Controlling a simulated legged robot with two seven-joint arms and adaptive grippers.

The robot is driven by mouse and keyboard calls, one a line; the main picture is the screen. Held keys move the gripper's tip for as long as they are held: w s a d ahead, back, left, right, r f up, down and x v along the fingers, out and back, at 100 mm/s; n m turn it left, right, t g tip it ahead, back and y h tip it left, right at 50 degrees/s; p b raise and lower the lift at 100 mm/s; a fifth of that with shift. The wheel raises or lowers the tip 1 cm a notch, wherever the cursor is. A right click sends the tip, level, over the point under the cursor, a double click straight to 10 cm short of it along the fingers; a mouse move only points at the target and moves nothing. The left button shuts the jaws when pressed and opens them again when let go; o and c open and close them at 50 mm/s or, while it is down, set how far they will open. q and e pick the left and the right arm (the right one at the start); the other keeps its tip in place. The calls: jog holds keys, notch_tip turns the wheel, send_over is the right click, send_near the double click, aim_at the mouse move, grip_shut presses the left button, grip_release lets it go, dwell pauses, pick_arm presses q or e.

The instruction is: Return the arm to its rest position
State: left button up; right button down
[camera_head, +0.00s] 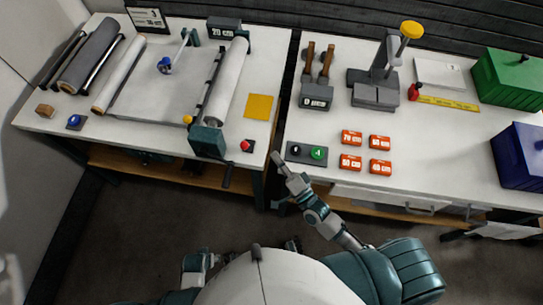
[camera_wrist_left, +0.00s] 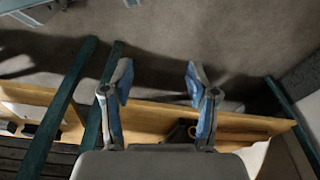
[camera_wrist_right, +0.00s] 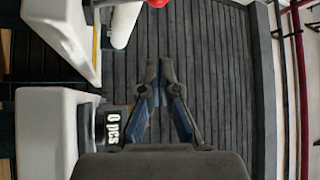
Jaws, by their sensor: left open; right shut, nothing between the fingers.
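My right gripper (camera_head: 279,160) reaches up from the bottom of the head view to the front edge of the right-hand table, just left of a small panel with a black and a green button (camera_head: 307,153). In the right wrist view this gripper (camera_wrist_right: 160,72) has its fingertips together with nothing between them. My left gripper (camera_wrist_left: 160,82) is open and empty in the left wrist view, over the floor and a wooden lower shelf. In the head view the left arm is low, near the bottom edge, and its fingers are hard to make out.
The left table (camera_head: 262,140) holds grey rolls (camera_head: 90,55) and a roller machine (camera_head: 207,141). The right table (camera_head: 430,140) holds several orange labelled blocks, a press (camera_head: 376,88), a green box (camera_head: 510,78) and a blue box (camera_head: 520,157). Floor is open before the tables.

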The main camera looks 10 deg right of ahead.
jog(key=shift+d+f, duration=0.1)
jog(key=shift+d, duration=0.9)
jog(key=s+a+f+n+g+h, duration=0.1)
jog(key=s+a+f+n+g, duration=0.3)
jog(key=f+n+g, duration=0.35)
pick_arm(q)
notch_tip(320, 180, up, 18)
pick_arm(e)
jog(key=s+d+f+n+g+h, duration=0.2)
jog(key=s+d+f+g+h, duration=0.2)
jog(key=s+d, duration=0.3)
jog(key=s+d+f+n+g+h, duration=0.2)
jog(key=s+d+f+g+h, duration=0.3)
jog(key=s, duration=0.4)
pick_arm(q)
jog(key=s+f+p, duration=0.1)
jog(key=s+f, duration=0.1)
jog(key=f, duration=1)
jog(key=s+f+p, duration=0.2)
jog(key=f, duration=1.1)
jog(key=shift+f, duration=0.2)
pick_arm(e)
jog(key=s+f, duration=0.2)
jog(key=f, duration=1)
jog(key=s+d+f+y, duration=0.1)
jog(key=s+f, duration=0.1)
jog(key=f, duration=1.1)
jog(key=shift+s+g, duration=0.2)
jog(key=shift+g, duration=0.25)
